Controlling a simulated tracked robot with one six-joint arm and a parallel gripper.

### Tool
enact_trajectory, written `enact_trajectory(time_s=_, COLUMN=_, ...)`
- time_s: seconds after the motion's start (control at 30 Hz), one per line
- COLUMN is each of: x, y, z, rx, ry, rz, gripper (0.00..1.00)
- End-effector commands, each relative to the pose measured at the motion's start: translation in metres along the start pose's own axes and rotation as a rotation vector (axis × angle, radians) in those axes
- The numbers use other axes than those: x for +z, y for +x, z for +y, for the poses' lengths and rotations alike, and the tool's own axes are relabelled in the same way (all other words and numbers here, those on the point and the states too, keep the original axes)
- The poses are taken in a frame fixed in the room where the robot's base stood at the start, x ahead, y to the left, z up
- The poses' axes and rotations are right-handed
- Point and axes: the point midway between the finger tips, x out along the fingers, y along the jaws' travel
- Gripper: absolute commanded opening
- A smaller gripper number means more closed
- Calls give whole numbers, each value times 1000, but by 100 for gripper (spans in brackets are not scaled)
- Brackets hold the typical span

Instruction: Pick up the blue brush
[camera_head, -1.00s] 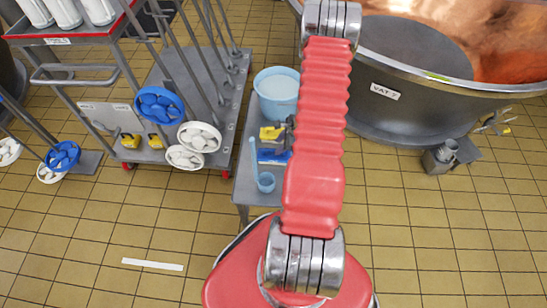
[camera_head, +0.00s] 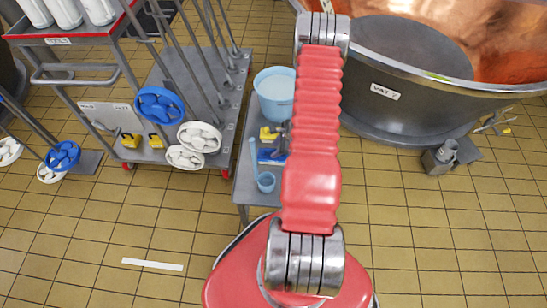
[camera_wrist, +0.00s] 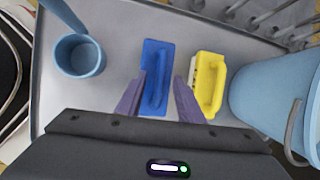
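The blue brush (camera_wrist: 157,68) lies on the grey table in the wrist view, its long handle along the middle of its top. In the head view the blue brush (camera_head: 268,155) is partly hidden behind my red arm. My gripper (camera_wrist: 160,82) is open in the wrist view, with its two fingers apart. The fingertips appear on either side of the brush's handle in the picture, and nothing is held. I cannot tell how high the fingers are above the brush.
A yellow brush (camera_wrist: 207,83) lies close right of the blue one. A blue bucket (camera_wrist: 275,95) stands further right, and a blue ladle cup (camera_wrist: 79,55) stands left. The vat (camera_head: 410,75) stands behind the table (camera_head: 245,185); a cart (camera_head: 215,110) with tools is at left.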

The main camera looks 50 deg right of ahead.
Motion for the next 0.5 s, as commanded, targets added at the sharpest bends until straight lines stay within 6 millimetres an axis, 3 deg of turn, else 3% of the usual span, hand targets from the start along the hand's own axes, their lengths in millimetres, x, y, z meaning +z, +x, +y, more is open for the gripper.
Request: enact_trajectory(time_s=0.5, x=0, y=0, z=0, rx=0, ry=0, rz=0, gripper=0)
